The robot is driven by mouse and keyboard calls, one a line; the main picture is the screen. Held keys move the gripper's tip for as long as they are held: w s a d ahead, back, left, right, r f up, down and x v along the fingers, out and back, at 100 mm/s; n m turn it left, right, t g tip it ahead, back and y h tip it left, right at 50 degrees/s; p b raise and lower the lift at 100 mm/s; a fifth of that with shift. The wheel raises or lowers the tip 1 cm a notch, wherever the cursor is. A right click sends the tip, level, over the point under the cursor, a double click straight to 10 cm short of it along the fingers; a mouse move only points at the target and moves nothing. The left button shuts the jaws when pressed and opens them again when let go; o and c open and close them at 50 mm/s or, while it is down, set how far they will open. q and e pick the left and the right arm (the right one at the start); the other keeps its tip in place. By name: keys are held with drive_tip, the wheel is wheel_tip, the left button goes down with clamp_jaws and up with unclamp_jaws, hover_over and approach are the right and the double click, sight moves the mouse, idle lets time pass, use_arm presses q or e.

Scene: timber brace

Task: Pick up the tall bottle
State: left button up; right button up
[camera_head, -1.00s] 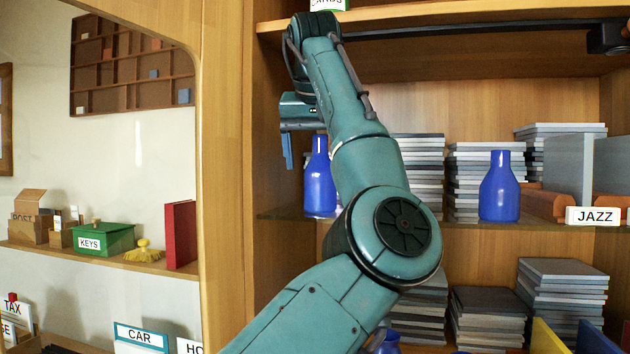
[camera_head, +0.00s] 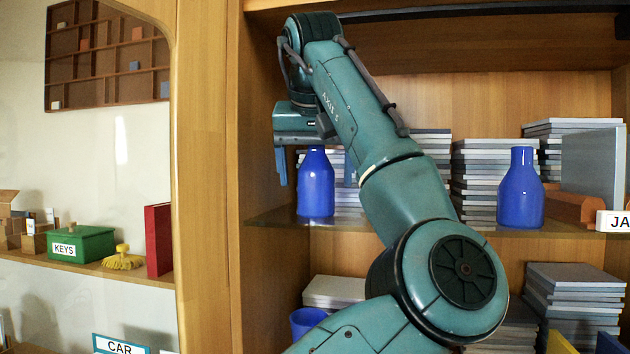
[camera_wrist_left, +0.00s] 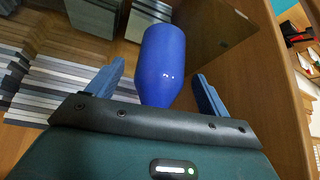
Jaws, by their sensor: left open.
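Two blue bottles stand upright on the middle shelf, a left one (camera_head: 316,188) and a wider-looking right one (camera_head: 521,192). My left gripper (camera_wrist_left: 159,70) is open, pointing down over the left bottle. In the head view one finger hangs just left of that bottle, and its top is partly hidden by the gripper. In the left wrist view the left bottle (camera_wrist_left: 163,55) shows between the two fingers, with gaps on both sides and its upper end close to the palm. My right gripper is not in view.
The shelf (camera_head: 405,238) holds stacks of grey slabs (camera_head: 482,180) behind and between the bottles. A wooden upright (camera_head: 212,180) stands close on the left. Another blue object (camera_head: 307,322) sits lower, partly hidden by my arm. A green KEYS box (camera_head: 82,245) is far left.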

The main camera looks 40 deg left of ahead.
use_arm(q)
drive_tip(key=shift+c, duration=0.6)
drive_tip(key=c, duration=1.1)
drive_tip(key=shift+o, duration=0.2)
drive_tip(key=shift+a+r, duration=0.1)
drive_tip(key=shift+r, duration=0.05)
